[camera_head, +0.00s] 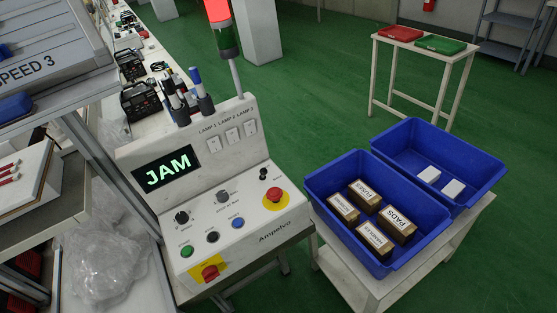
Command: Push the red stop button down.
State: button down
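The red stop button (274,194) is a round mushroom head on a yellow disc. It sits at the right side of the sloped white control panel (245,235). A second red control (210,271), on a yellow square plate, is at the panel's lower front. The panel also carries a green button (186,251), a black button (213,236), a blue button (238,222) and dark knobs. A screen (166,170) on the panel reads JAM in green. My gripper is not in view.
Two blue bins (318,184) stand on a white table right of the panel, holding labelled boxes and white blocks. A signal lamp (219,12) glows red above the panel. Metal shelving (88,150) stands close on the left. Green floor (310,95) is clear behind.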

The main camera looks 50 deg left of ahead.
aim_at(274, 193)
jog(key=u, duration=0.15)
jog(key=i, duration=1.25)
jog(key=u, duration=0.1)
